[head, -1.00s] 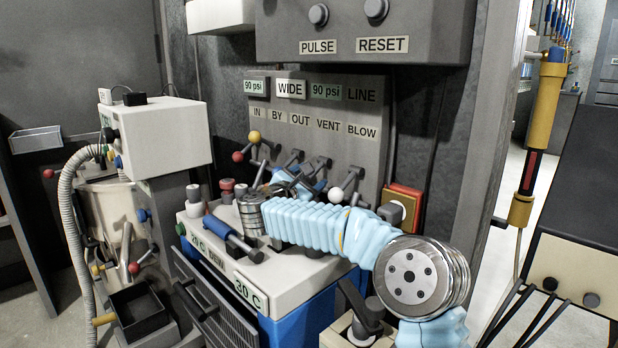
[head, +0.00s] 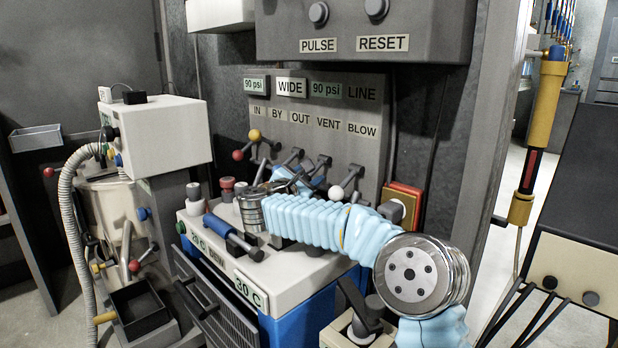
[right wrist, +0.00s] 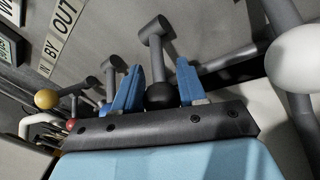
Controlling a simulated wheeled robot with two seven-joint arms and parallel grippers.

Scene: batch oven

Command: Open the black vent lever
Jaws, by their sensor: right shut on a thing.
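The black vent lever shows in the right wrist view as a grey stem with a black ball knob (right wrist: 160,95). The knob sits between the two blue fingers of my right gripper (right wrist: 158,88), which is shut on it. In the head view the vent lever's grey pivot (head: 323,162) shows below the VENT label (head: 328,124). My right gripper (head: 311,181) is beside it, partly behind my wrist, and the black knob is hidden there. My left gripper is not in view.
The white-knobbed lever (head: 337,192) stands close to the right of my gripper. Levers with a yellow knob (head: 254,135) and a red knob (head: 238,155) are to the left. A white-topped unit (head: 310,268) with a blue-handled part (head: 228,232) lies below my forearm.

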